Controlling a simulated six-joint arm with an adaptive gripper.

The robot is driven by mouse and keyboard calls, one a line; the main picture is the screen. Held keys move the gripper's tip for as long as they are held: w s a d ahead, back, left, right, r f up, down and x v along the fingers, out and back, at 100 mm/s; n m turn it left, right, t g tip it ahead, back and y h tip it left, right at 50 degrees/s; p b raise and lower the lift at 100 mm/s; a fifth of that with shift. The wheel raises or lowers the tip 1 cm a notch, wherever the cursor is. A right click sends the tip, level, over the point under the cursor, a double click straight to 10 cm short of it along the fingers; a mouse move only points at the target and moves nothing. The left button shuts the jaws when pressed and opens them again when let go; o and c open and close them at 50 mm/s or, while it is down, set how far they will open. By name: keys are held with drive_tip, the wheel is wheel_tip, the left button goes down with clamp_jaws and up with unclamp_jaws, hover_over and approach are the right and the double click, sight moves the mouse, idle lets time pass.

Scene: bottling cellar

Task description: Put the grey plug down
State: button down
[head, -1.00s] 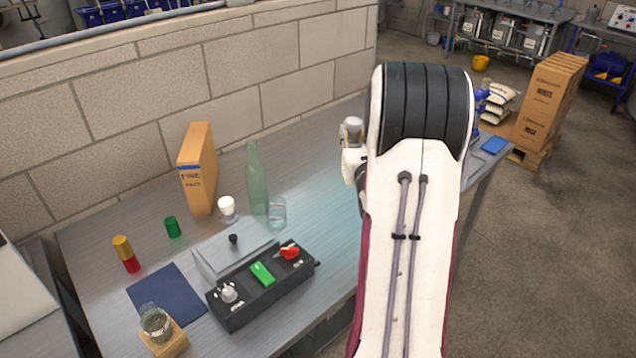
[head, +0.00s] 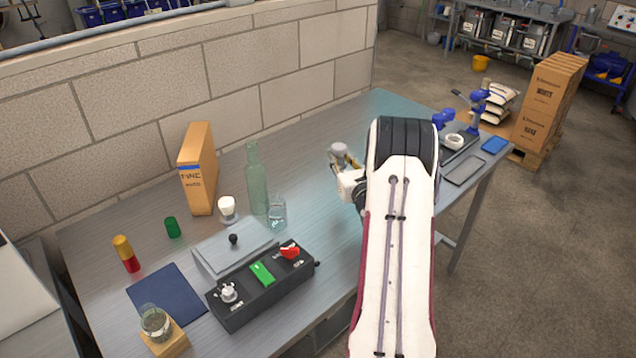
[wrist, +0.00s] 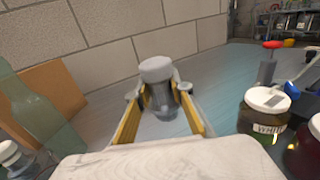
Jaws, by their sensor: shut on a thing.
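My gripper (wrist: 160,105) is shut on the grey plug (wrist: 156,72), with a yellow-lined finger on each side of it. The plug has a wide round top and a narrower body, and it looks upright. In the head view the plug (head: 340,149) shows at the left of my arm, with my gripper (head: 345,168) around it, over the middle of the metal table (head: 335,115). The plug's lower end is hidden by the fingers, and I cannot tell whether it touches the table.
A green bottle (head: 257,180), a glass (head: 277,212) and a cardboard box (head: 198,170) stand left of my gripper. A black switch box (head: 262,290) is nearer. In the wrist view, a white-lidded jar (wrist: 265,110) stands at the right. The table behind the plug looks clear.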

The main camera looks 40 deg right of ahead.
drive_tip(key=w+f+n+y, duration=0.1)
drive_tip(key=w+f, duration=0.1)
drive_tip(key=shift+w+a+f+t+y, duration=0.15)
drive_tip(key=shift+w+f+t+y, duration=0.1)
drive_tip(key=shift+f+t+y, duration=0.05)
wheel_tip(320, 180, up, 4)
drive_tip(key=n+y, duration=0.2)
drive_tip(key=y, duration=0.2)
hover_over(318, 190)
drive_tip(key=shift+r+t, duration=0.15)
drive_tip(key=shift+t, duration=0.25)
wheel_tip(318, 190, down, 6)
drive_tip(key=shift+f+h, duration=0.25)
drive_tip(key=shift+h, duration=0.15)
drive_tip(key=shift+f, duration=1.75)
drive_tip(key=shift+f, duration=0.15)
